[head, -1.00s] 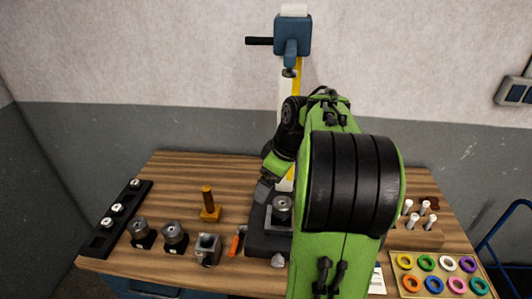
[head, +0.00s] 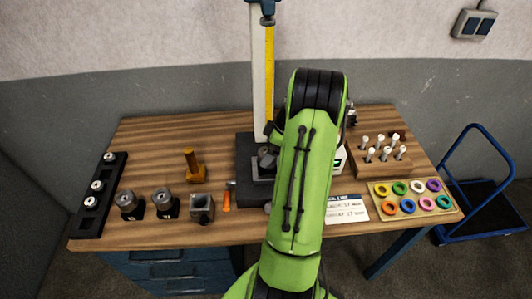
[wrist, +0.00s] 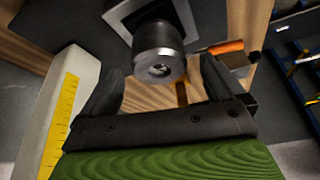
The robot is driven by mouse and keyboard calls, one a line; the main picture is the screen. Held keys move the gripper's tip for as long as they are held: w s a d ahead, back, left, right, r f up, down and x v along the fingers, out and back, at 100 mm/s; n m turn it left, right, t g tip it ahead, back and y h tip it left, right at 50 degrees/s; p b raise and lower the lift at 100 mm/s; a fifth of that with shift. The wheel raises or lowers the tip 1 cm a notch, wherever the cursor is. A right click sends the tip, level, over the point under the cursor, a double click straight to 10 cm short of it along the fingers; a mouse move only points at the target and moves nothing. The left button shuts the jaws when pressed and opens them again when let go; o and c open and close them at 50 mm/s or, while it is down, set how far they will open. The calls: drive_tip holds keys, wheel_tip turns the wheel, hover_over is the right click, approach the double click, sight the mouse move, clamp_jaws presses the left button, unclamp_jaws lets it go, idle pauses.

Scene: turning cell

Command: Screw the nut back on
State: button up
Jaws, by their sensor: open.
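A round grey metal piece (head: 266,155) with a hole in its end face stands in a square fixture on a dark base (head: 246,191). The wrist view shows the metal piece (wrist: 157,50) close, in its fixture (wrist: 187,20). My gripper (wrist: 161,68) is open, its two dark fingers apart on either side of the piece's picture. No contact shows, and I cannot tell how far the piece is from the fingers. My arm hides most of the gripper in the head view. I cannot tell which thing is the nut; no thread is clear.
Left on the bench are a yellow post (head: 191,160), two metal cylinders on black bases, an open grey box (head: 202,208) and a black rail (head: 99,195). An orange-handled tool (head: 226,197) lies by the base. A ruled column (head: 261,70) rises behind. Coloured rings (head: 411,209) lie right.

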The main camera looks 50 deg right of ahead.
drive_tip(key=shift+x, duration=1.5)
drive_tip(key=shift+r, duration=0.1)
drive_tip(key=shift+c, duration=0.4)
drive_tip(key=c, duration=1.1)
drive_tip(key=shift+o, duration=0.2)
drive_tip(key=m+b, duration=0.1)
drive_tip(key=m+h+b, duration=0.1)
drive_tip(key=shift+w+d+f+m, duration=0.1)
drive_tip(key=shift+f+m, duration=0.15)
drive_tip(key=shift+m, duration=0.05)
drive_tip(key=m+h+b, duration=0.2)
drive_tip(key=m, duration=0.3)
drive_tip(key=shift+b, duration=0.4)
drive_tip(key=shift+r+m+h, duration=0.2)
drive_tip(key=shift+m+h, duration=0.1)
drive_tip(key=shift+m, duration=0.5)
